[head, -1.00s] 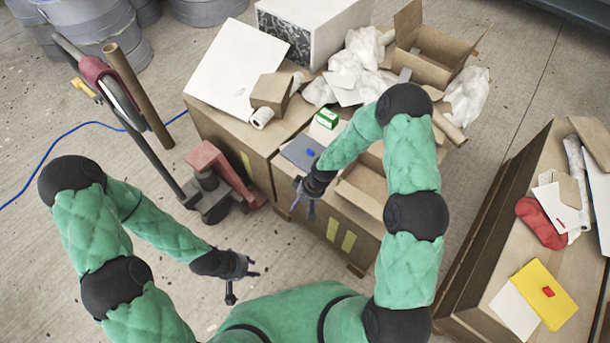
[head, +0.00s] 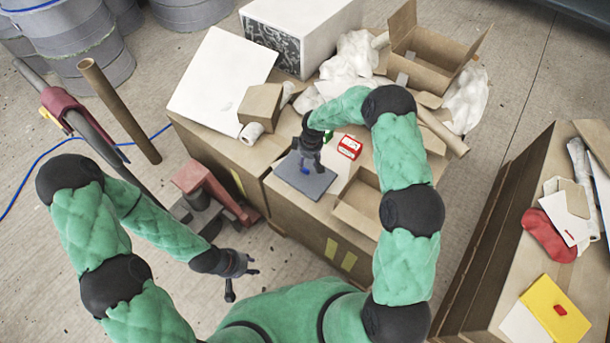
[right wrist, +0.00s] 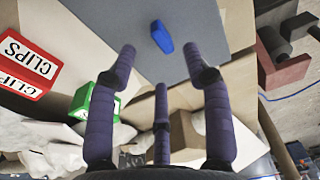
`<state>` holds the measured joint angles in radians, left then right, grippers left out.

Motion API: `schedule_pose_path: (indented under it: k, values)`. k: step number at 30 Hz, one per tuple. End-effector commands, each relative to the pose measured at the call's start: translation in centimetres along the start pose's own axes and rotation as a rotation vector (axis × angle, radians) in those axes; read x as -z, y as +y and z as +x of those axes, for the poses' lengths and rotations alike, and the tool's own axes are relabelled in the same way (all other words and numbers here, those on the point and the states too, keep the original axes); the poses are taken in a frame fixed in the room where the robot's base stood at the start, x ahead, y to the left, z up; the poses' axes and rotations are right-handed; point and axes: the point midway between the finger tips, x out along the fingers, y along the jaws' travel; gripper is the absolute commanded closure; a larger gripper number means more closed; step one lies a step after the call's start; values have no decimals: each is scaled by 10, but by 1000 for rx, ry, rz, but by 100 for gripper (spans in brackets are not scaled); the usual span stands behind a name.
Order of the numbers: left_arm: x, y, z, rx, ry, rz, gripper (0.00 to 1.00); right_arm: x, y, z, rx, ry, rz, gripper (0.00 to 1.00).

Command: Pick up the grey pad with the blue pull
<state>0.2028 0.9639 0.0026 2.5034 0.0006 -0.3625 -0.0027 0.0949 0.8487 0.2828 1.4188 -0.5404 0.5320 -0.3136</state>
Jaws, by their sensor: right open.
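The grey pad (head: 318,186) lies flat on the near part of the cardboard-topped bench, with a small blue pull (head: 304,170) on its top. My right gripper (head: 306,166) is above the pad, beside the pull, and partly covers the pad. In the right wrist view the grey pad (right wrist: 200,22) fills the top, and the blue pull (right wrist: 162,37) shows between the spread, empty fingers of my right gripper (right wrist: 159,56). The fingertips look apart from the pull. My left gripper (head: 246,273) hangs low over the floor, left of the bench, with its fingers spread and nothing in them.
A red clips box (head: 349,147) stands right of the pad; a green box (right wrist: 92,102) is close by. A small cardboard box (head: 259,104), a white roll (head: 251,132) and crumpled white sheeting (head: 352,55) lie behind. A yellow pad (head: 553,300) with a red pull lies on the right bench.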

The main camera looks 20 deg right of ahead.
Motion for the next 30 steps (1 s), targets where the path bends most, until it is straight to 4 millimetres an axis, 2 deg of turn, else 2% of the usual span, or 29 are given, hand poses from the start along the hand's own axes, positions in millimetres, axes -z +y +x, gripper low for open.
schedule_pose_path:
  k: [5, 12, 20, 21, 26, 30]
  values:
    - [0, -3, 8, 0, 1, 0, 65, -1, 0, 14, 0, 0, 1, 50]
    - [1, -8, 23, 0, 0, 0, 65, -3, -1, 48, 1, 0, -1, 50]
    - [1, -8, 23, 0, 1, 0, 65, -2, 0, 51, 0, 2, 0, 50]
    - [1, -8, 23, 0, 1, 0, 65, -2, 0, 51, 0, 2, 0, 52]
    - [1, -8, 23, 0, 1, 0, 65, -2, -1, 51, 0, 1, 0, 98]
    - [1, -8, 23, 0, 1, 0, 65, -2, -1, 51, 0, 1, 0, 100]
